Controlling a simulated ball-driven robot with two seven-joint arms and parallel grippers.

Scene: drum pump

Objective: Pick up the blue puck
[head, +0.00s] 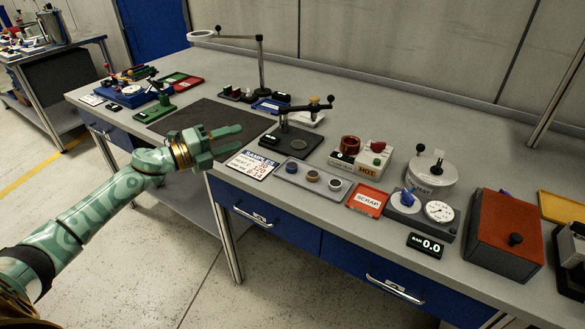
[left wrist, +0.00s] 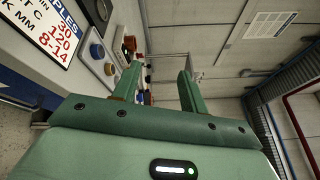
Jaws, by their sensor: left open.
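The blue puck (head: 292,167) stands at the left end of a grey tray (head: 290,178) near the front of the bench. A dark-topped brass puck (head: 312,176) and a yellowish puck (head: 335,185) stand to its right. In the left wrist view the blue puck (left wrist: 97,51) shows left of the fingers, with another puck (left wrist: 109,69) beside it. My left gripper (head: 235,138) is open and empty above the front of the dark mat, to the left of the puck and apart from it. Its fingers (left wrist: 158,74) also show in the left wrist view. My right gripper is not in view.
A white SAMPLES card (head: 252,165) lies left of the tray, and a red SCRAP tray (head: 367,200) lies to its right. A black lever press (head: 298,138) stands behind the tray. The dark mat (head: 190,115) is largely bare.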

